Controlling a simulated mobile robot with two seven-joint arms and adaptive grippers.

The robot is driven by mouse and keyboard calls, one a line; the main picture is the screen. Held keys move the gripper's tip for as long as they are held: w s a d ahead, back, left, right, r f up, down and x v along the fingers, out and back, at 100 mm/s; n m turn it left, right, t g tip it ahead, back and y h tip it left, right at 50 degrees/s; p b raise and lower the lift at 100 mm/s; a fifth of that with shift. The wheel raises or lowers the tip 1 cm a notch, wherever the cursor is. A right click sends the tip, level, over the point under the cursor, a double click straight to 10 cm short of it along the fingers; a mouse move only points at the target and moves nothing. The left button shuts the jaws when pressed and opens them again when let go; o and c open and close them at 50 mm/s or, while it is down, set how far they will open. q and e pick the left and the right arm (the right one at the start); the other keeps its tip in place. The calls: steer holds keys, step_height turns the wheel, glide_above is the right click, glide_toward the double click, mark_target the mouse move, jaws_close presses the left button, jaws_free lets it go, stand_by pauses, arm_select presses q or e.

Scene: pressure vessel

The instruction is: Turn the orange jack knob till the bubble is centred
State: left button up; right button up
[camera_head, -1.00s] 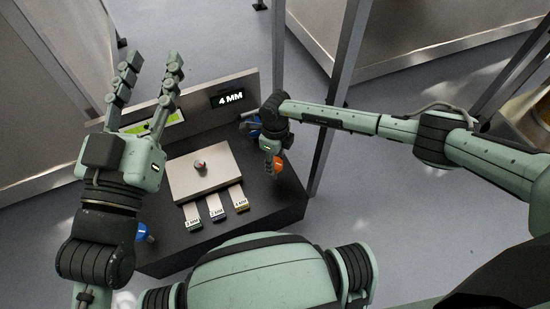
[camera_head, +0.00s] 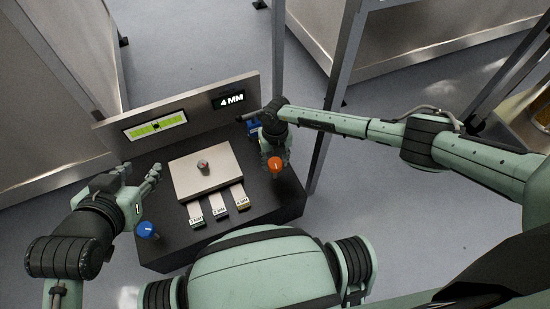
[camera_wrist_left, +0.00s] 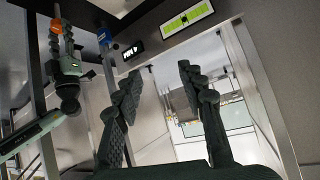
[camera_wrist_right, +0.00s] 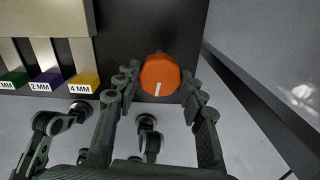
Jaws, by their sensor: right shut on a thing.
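The orange jack knob (camera_head: 275,163) is at the right side of the dark bench. My right gripper (camera_head: 274,154) is shut on it; the right wrist view shows the knob (camera_wrist_right: 160,75) between the fingers, with a white mark on its lower edge. The green bubble level (camera_head: 155,126) is on the upright back panel, with a small dark mark near its middle; exact centring is too small to tell. It also shows in the left wrist view (camera_wrist_left: 187,18). My left gripper (camera_head: 155,172) is open and empty, low at the bench's left side, fingers apart.
A pale plate (camera_head: 206,180) with a small red-topped knob (camera_head: 203,166) lies mid-bench, above several labelled strips (camera_head: 219,208). A blue knob (camera_head: 146,229) is at front left, another blue part (camera_head: 254,130) at back right.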

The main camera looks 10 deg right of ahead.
arm_select(q)
steer(key=shift+s+a+f+g+y, duration=0.3)
steer(key=shift+s+a+f+g, duration=0.4)
steer(key=shift+s+a+f, duration=0.25)
arm_select(e)
steer(key=shift+m, duration=0.6)
arm_select(q)
steer(key=shift+r, duration=0.1)
arm_select(e)
steer(key=o, duration=1.2)
steer(key=shift+c, duration=0.2)
steer(key=shift+r, duration=0.1)
step_height(320, 180, up, 12)
